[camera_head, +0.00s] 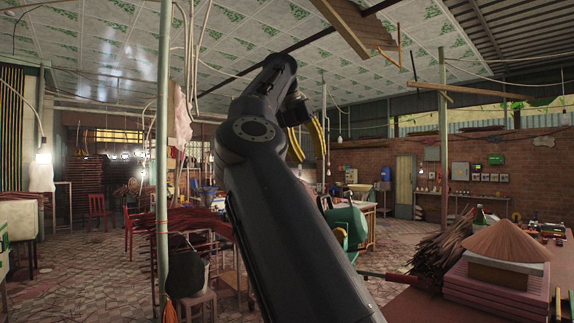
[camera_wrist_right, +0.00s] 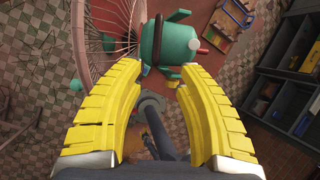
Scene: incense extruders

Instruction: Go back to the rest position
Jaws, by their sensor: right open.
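My right arm rises through the middle of the head view, and my right gripper (camera_head: 307,142) hangs from its end with yellow fingers pointing down. In the right wrist view the two yellow fingers of the same gripper (camera_wrist_right: 161,100) stand apart with nothing between them. The gripper is up in the air, away from any surface. My left gripper does not show in either view.
A green machine (camera_head: 347,222) stands behind my arm; a green machine body (camera_wrist_right: 172,42) also shows below the gripper. A conical hat (camera_head: 507,240) sits on stacked pink blocks at right, beside incense bundles (camera_head: 447,250). A post (camera_head: 163,160) stands left of the arm.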

